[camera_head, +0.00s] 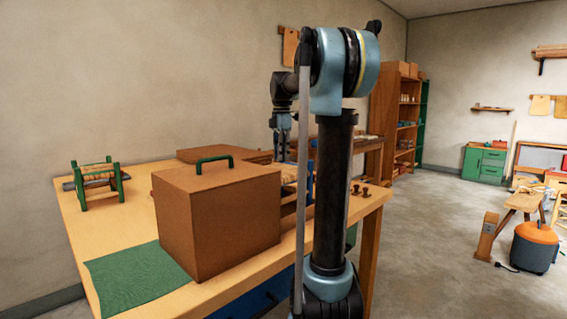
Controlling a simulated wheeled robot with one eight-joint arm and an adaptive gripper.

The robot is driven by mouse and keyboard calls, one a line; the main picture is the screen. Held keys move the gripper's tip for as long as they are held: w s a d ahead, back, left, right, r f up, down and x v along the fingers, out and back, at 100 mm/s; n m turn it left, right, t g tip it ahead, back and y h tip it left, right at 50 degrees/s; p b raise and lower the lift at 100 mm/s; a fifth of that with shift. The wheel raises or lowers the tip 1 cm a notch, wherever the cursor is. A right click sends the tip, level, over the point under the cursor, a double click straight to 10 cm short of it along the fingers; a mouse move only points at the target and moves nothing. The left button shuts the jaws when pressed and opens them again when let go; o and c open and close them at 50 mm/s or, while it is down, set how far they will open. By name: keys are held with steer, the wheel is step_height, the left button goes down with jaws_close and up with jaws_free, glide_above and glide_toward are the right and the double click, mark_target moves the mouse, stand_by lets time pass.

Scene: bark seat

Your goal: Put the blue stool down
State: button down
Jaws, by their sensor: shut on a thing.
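The blue stool (310,180) is mostly hidden behind my arm and the brown box. A blue upright and part of a pale seat show beside the arm's dark column. My gripper (280,157) points down above the far side of the workbench, at the stool's left side, and is shut on it. The fingertips are small and partly hidden, and I cannot tell whether the stool's feet touch the bench top.
A brown box (220,215) with a green handle stands on the workbench (140,207), near a green cloth (135,277). A small green-framed stool (98,183) stands at the bench's left. Small dark knobs (360,190) lie right of my arm. Floor at right is partly open.

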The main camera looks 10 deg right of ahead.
step_height(320, 180, down, 2)
steer(key=shift+f, duration=0.25)
steer(key=c, duration=1.5)
jaws_free()
step_height(320, 180, up, 12)
